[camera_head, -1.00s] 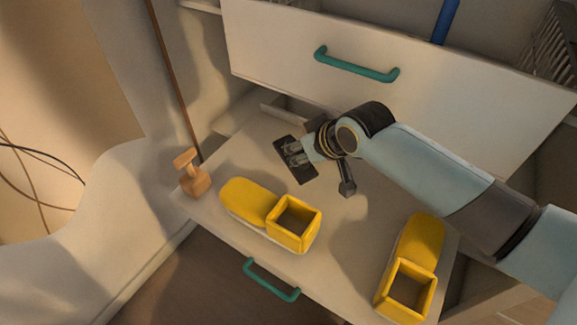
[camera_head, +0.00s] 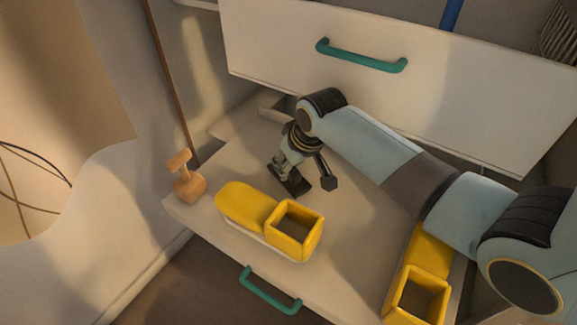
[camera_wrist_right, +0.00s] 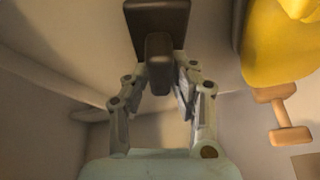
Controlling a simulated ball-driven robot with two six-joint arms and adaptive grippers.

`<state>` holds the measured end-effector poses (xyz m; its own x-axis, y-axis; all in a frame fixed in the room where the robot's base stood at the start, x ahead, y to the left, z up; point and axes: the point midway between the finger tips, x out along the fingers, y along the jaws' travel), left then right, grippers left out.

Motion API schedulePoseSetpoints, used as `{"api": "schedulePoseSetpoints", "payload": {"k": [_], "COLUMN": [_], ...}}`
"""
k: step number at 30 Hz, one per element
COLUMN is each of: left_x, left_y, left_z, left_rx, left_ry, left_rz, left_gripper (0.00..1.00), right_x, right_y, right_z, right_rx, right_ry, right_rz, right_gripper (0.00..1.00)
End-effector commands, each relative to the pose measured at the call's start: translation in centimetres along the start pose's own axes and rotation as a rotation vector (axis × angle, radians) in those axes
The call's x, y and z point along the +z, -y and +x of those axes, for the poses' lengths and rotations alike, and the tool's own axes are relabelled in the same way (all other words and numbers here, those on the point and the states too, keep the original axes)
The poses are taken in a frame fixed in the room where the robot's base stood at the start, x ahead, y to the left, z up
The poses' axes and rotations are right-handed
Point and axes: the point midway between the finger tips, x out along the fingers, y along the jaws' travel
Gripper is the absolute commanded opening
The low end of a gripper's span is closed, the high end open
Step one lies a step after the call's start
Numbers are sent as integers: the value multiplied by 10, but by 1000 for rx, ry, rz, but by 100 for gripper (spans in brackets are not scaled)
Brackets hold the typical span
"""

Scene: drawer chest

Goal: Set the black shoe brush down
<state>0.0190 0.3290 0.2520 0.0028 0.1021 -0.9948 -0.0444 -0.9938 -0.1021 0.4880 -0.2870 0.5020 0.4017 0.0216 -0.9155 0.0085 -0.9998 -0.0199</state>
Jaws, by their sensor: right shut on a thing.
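The black shoe brush (camera_head: 297,185) is a dark flat block low over the pale surface (camera_head: 345,215), behind the left yellow shoe. In the right wrist view the brush (camera_wrist_right: 157,14) has a dark upright grip (camera_wrist_right: 158,60) between my fingers. My right gripper (camera_head: 282,170) is shut on that grip and points down. It also shows in the right wrist view (camera_wrist_right: 160,85). I cannot tell whether the brush's underside touches the surface. My left gripper is not in view.
A yellow shoe (camera_head: 245,201) lies just in front of the brush. Another yellow shoe (camera_head: 420,290) is at the right, partly behind my arm. A wooden knobbed block (camera_head: 189,187) stands at the left edge. An open drawer front (camera_head: 480,95) with a teal handle rises behind.

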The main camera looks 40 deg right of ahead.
Motion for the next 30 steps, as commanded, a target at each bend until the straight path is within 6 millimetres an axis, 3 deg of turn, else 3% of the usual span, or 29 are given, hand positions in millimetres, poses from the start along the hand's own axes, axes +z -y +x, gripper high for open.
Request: {"api": "schedulePoseSetpoints", "payload": {"k": [6, 7, 12, 23, 26, 30], "left_x": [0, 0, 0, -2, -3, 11], "left_y": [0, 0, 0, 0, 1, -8], "left_z": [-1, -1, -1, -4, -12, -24], "left_rx": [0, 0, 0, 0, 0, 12], "left_ry": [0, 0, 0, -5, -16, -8], "left_rz": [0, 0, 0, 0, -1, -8], "left_gripper": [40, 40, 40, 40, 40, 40], "right_x": [0, 0, 0, -1, -3, -4], "right_y": [0, 0, 0, 0, 0, 0], "right_z": [0, 0, 0, -7, -23, -59], "right_rx": [0, 0, -1, 0, 0, -1], "right_ry": [-1, -1, -2, -2, -6, -8], "right_rz": [0, 0, 0, 0, -1, -1], "right_gripper": [0, 25, 47, 47, 47, 47]}}
